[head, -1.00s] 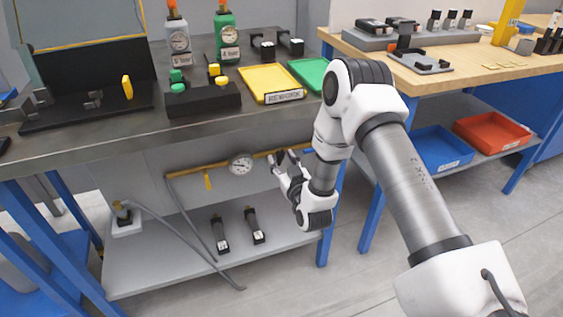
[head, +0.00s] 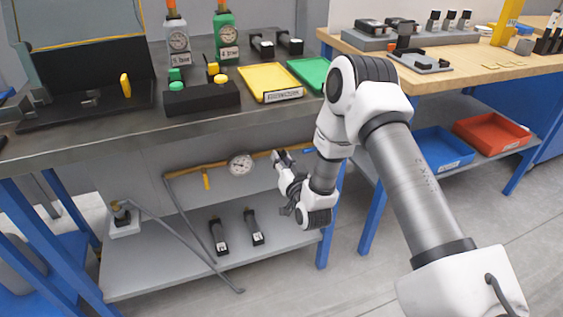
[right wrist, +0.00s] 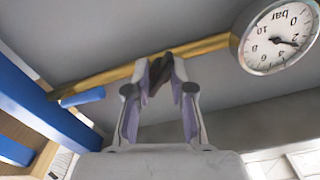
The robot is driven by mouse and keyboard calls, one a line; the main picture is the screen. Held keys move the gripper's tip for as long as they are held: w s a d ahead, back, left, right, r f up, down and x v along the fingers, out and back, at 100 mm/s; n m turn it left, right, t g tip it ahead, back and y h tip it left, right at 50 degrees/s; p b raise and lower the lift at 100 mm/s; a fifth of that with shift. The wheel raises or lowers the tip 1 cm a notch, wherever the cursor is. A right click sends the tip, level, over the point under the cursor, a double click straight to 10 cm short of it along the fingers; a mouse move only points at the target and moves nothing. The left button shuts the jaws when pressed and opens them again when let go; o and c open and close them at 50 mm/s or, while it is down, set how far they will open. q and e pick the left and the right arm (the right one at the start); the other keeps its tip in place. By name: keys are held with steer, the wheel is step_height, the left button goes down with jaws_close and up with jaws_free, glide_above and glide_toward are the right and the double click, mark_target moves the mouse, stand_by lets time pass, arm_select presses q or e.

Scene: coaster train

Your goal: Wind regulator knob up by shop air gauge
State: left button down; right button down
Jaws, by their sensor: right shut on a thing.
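The shop air gauge (head: 241,165), a round white dial, sits on a yellow pipe (head: 215,166) under the dark workbench. In the right wrist view the gauge (right wrist: 278,38) is at the upper right, marked in bar, its needle pointing right near the 2. My right gripper (head: 281,158) is at the pipe, to the right of the gauge. In the right wrist view its fingers are shut on a dark knob (right wrist: 160,69) at the yellow pipe (right wrist: 205,46). The fingers partly hide the knob. My left gripper is not in view.
A blue handle (right wrist: 82,97) is on the pipe beyond my gripper. The bench edge (head: 120,132) lies above, and a blue table leg (head: 330,235) is close by.

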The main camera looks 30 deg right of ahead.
steer(key=c, duration=1)
jaws_free()
steer(key=shift+s, duration=0.1)
steer(key=v, duration=1.1)
steer(key=shift+s, duration=0.4)
steer(key=shift+a, duration=0.15)
